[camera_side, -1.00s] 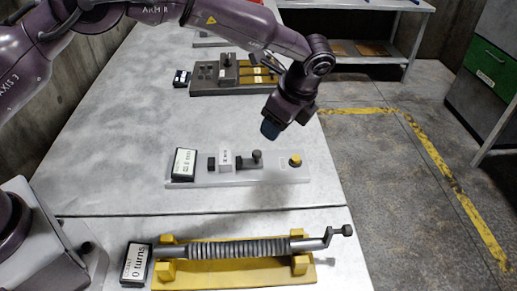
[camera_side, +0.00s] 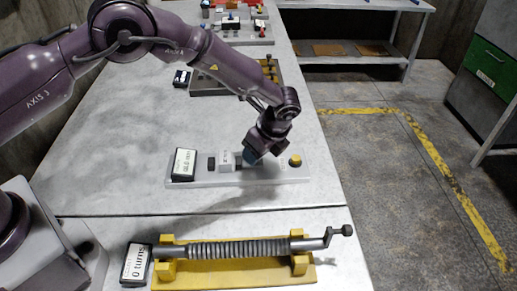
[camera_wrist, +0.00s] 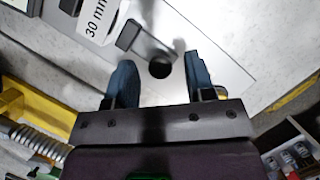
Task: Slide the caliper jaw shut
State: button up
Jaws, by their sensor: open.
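The caliper (camera_side: 230,181) lies on a light grey base plate on the table, with a display at its left end and a white block (camera_side: 226,160) marked "30 mm" in the wrist view (camera_wrist: 95,27). The grey sliding jaw (camera_wrist: 128,36) is to one side of the block, with a gap between them. Its dark round knob (camera_wrist: 160,68) shows between my two blue fingers in the wrist view. My gripper (camera_side: 250,153) is open, pointing down over the jaw, and hides the knob in the side view. I cannot tell whether the fingers touch the knob.
A yellow button (camera_side: 295,160) sits at the right end of the base plate. A yellow stand with a threaded rod and crank (camera_side: 240,249) lies in front. Other fixtures (camera_side: 235,22) stand farther back. The table left of the caliper is clear.

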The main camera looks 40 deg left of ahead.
aim_at(241, 158)
jog(key=shift+a+f, duration=0.1)
jog(key=shift+f, duration=0.05)
jog(key=shift+c, duration=0.4)
jog(key=c, duration=0.8)
jog(key=shift+s+a, duration=1.2)
jog(key=shift+s, duration=0.05)
jog(key=o, duration=0.9)
jog(key=shift+f, duration=0.1)
jog(key=shift+w+d, duration=0.1)
